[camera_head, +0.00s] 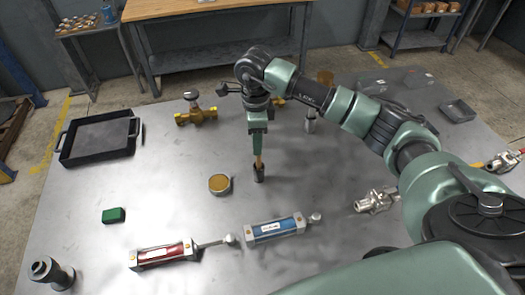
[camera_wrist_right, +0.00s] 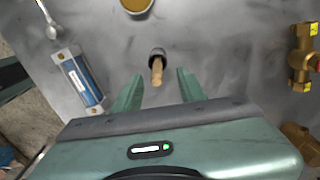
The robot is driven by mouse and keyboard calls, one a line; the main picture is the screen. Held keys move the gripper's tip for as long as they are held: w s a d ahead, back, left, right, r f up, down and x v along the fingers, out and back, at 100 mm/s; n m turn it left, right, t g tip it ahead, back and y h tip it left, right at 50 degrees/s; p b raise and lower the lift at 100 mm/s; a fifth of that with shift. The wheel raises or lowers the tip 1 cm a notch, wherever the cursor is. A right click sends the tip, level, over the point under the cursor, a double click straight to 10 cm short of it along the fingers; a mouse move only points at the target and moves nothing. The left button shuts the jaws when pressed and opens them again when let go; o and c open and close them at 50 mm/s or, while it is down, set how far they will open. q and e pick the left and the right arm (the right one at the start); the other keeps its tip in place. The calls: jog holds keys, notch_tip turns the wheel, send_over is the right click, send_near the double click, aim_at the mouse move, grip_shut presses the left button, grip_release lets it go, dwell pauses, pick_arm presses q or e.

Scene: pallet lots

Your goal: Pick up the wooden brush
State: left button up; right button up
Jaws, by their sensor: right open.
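The wooden brush (camera_head: 259,163) stands upright on the grey metal table (camera_head: 170,230), its pale wooden handle up. Its lower end is a dark round piece; I cannot tell whether that is the brush head or a holder. My right gripper (camera_head: 257,150) points down over the handle and is open. In the right wrist view, the handle (camera_wrist_right: 157,70) shows between the tips of the two spread fingers (camera_wrist_right: 159,77), with space on both sides. No grip on it shows. My left gripper is not in view.
A round tan-topped tin (camera_head: 219,184) stands close left of the brush. A blue cylinder (camera_head: 275,229) and a red one (camera_head: 163,255) lie in front. A brass valve (camera_head: 196,112) and a black tray (camera_head: 99,138) are behind left. A metal cylinder (camera_head: 310,122) stands behind right.

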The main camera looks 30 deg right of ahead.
jog(key=shift+s+f+p, duration=0.2)
jog(key=shift+f+p, duration=0.15)
jog(key=shift+f, duration=0.25)
jog(key=shift+s+f+p, duration=0.15)
jog(key=shift+f+p, duration=0.2)
jog(key=shift+f, duration=0.2)
jog(key=p, duration=0.3)
send_over(259, 170)
jog(key=f, duration=0.4)
jog(key=shift+w+d+f, duration=0.2)
jog(key=shift+w+f, duration=0.1)
jog(key=shift+f, duration=0.3)
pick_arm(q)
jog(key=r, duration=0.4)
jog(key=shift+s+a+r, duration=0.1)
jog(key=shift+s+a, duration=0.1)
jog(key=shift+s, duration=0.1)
pick_arm(e)
grip_shut()
